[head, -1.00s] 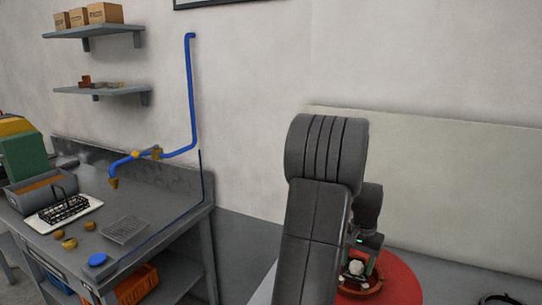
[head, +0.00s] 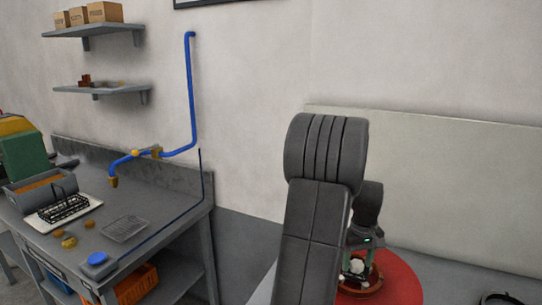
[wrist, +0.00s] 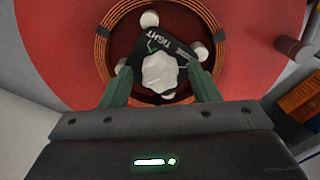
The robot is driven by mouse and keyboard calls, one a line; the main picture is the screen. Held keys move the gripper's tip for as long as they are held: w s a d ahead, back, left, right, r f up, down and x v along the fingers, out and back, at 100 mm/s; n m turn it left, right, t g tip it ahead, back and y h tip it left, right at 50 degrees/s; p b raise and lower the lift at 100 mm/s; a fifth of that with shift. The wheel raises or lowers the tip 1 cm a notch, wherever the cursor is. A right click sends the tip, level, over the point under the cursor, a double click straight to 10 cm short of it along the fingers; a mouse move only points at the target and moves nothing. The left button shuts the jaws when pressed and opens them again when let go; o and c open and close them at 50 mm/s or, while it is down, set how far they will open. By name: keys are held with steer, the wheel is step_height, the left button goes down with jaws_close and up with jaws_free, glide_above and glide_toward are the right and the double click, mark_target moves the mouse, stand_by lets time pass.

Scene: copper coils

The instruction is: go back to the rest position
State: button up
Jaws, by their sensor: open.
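My gripper (wrist: 160,92) is open in the wrist view, its two green fingers apart. Between and beyond the fingertips is a white knob (wrist: 160,72) on a dark plate lettered "TIGHT" (wrist: 176,46). The plate lies inside a copper coil (wrist: 104,42), which rests on a red disc (wrist: 50,50). Several white round pieces show around the plate inside the coil. In the head view my arm hides much of this spot; the red disc (head: 400,283) and the white knob (head: 357,268) show at the lower right. I cannot tell whether the fingers touch the knob.
A grey workbench (head: 165,205) at left holds a wire rack on a white tray (head: 88,208), a mesh tray (head: 124,229), brass pieces and a blue button (head: 97,259). A blue pipe (head: 191,90) runs up the wall. A dark ring (head: 502,299) lies at the lower right.

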steer(key=n, duration=0.4)
stand_by(0.6)
